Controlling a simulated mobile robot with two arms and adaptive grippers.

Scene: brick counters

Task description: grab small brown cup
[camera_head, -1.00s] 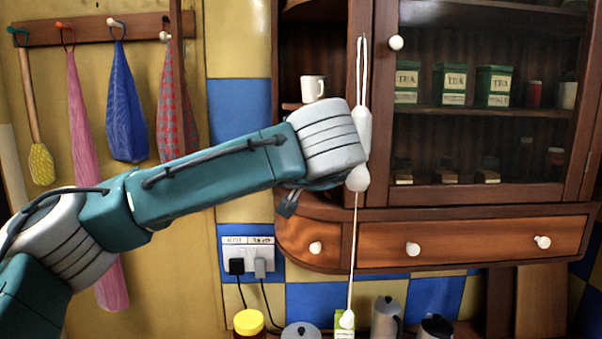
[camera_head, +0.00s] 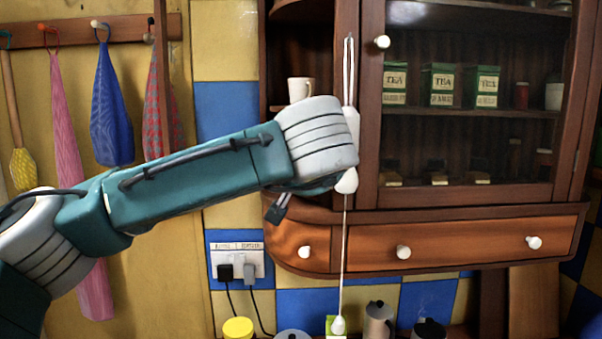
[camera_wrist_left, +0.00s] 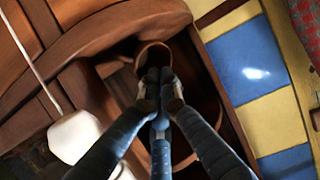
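A small brown rounded thing (camera_wrist_left: 153,52), which looks like the brown cup, shows in the left wrist view just beyond the fingertips of my left gripper (camera_wrist_left: 158,78). The fingers come close together at its near side. I cannot tell whether they grip it or only touch or overlap it. In the head view my left arm reaches across to the open side shelf of the wooden cabinet, and its wrist hides the gripper and any brown cup there. My right gripper is not in view.
A white mug (camera_head: 300,89) stands on the shelf above my wrist. A white pull cord (camera_head: 345,235) hangs beside the wrist. The glazed cabinet (camera_head: 470,199) and its drawers (camera_head: 460,240) are to the right. Cloths (camera_head: 112,105) hang at left.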

